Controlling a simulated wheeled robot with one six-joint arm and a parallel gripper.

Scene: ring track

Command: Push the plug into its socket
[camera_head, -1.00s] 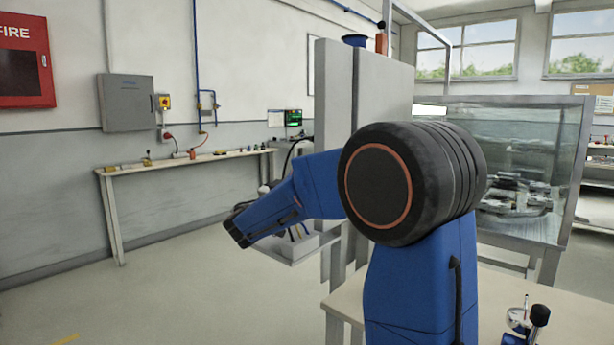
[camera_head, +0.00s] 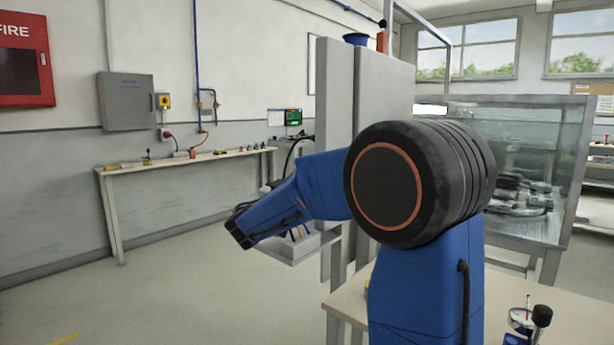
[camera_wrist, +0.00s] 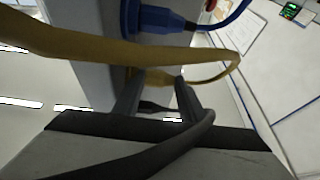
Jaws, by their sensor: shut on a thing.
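In the wrist view my gripper (camera_wrist: 158,95) is shut on a yellow plug (camera_wrist: 160,90), which shows between the two dark fingers. A yellow cable (camera_wrist: 100,46) crosses the view and loops back at the right to the plug. The plug's front end points left, toward a grey panel (camera_wrist: 85,45). The socket is not clearly visible, and I cannot tell whether the plug touches it. A blue plug (camera_wrist: 160,19) with a blue cable sits at the panel above. In the head view my arm hides my gripper and the plug.
A dark cable (camera_wrist: 165,150) crosses in front of my gripper in the wrist view. In the head view a grey upright cabinet (camera_head: 382,100) stands behind my arm, with a small shelf (camera_head: 290,252) below it. A wall bench (camera_head: 185,161) is at the left; the floor between is clear.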

